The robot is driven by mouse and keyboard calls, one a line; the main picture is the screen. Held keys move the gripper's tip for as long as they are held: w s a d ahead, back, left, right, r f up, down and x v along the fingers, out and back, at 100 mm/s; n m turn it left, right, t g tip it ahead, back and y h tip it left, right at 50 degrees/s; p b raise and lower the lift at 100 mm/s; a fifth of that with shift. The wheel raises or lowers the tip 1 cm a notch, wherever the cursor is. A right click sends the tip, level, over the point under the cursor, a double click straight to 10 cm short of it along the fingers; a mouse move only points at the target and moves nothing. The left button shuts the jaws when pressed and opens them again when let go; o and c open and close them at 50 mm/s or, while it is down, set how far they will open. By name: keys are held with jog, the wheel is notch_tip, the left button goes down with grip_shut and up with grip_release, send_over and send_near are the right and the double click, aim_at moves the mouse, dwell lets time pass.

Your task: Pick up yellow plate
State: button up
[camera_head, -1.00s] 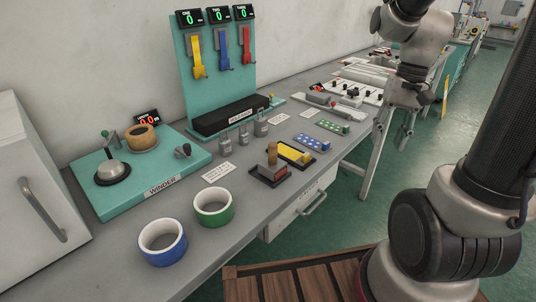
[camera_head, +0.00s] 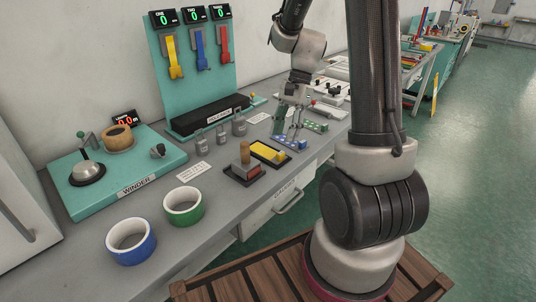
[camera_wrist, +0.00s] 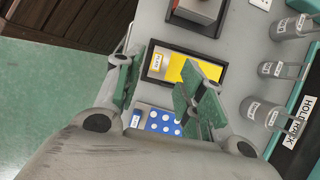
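The yellow plate (camera_head: 267,152) lies in a shallow black tray on the workbench. In the wrist view the yellow plate (camera_wrist: 176,69) sits ahead of my gripper, with a white label at its left end and its right part hidden by a finger. My gripper (camera_head: 286,127) is open and empty, its fingers spread above the bench by the blue dotted plate. In the wrist view my gripper (camera_wrist: 158,82) has one green-padded finger left of the tray and the other overlapping its right part. I cannot tell its exact height.
A blue dotted plate (camera_head: 288,143) and a green dotted plate (camera_head: 314,127) lie beside the tray. A wooden-handled stamp-like block (camera_head: 244,166) stands just left of it. Several grey weights (camera_head: 220,134) stand behind.

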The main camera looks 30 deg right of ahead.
aim_at(280, 153)
jog(key=x, duration=0.6)
jog(key=shift+s+d+f, duration=0.1)
jog(key=shift+d+f, duration=0.05)
jog(key=shift+f, duration=0.1)
grip_shut()
